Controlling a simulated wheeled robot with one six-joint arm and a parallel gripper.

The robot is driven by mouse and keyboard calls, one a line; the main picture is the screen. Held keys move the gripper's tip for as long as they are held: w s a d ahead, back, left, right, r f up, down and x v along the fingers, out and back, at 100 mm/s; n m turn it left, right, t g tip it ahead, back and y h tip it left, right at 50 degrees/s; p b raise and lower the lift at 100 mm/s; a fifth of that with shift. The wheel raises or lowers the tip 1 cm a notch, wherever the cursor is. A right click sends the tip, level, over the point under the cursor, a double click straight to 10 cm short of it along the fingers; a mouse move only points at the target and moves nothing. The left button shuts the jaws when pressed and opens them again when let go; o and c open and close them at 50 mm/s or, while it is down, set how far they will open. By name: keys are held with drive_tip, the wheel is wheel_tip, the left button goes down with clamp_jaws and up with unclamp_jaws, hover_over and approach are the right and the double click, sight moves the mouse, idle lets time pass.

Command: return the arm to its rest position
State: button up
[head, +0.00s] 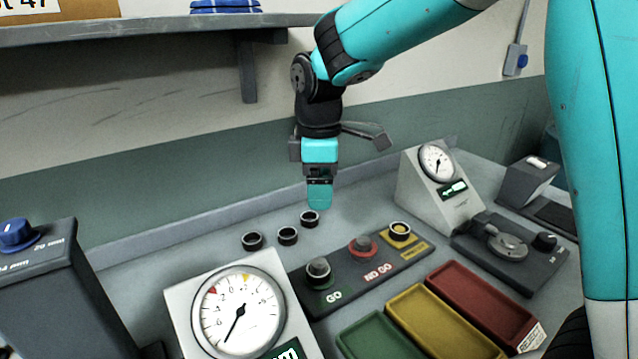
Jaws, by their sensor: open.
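My gripper (320,192) hangs from my teal arm with its fingers pointing down, above the back of the grey bench. It is seen side-on, so the gap between the fingers does not show. No held thing is visible at its tip. A dark ring (310,219) lies on the bench just below the fingertips in the picture. Two more dark rings, a middle one (288,236) and a left one (252,241), lie in a row to its left.
A gauge block (365,262) marked GO and NO GO stands in front of the rings. Green (375,340), yellow (440,325) and red (482,305) trays lie at the front right. Dial gauges stand at front (240,312) and right (437,180). A shelf (150,29) overhangs the upper left.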

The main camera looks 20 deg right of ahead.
idle(0.4)
drive_tip(key=s+a+r+m+y, duration=0.1)
drive_tip(key=s+a+m+y, duration=0.1)
drive_tip(key=s, duration=1)
drive_tip(key=s+a+r+m+y, duration=0.1)
drive_tip(key=s+m, duration=0.3)
drive_tip(key=s, duration=0.8)
drive_tip(key=shift+a+m+y, duration=0.4)
drive_tip(key=shift+a+y, duration=0.2)
drive_tip(key=shift+a, duration=0.3)
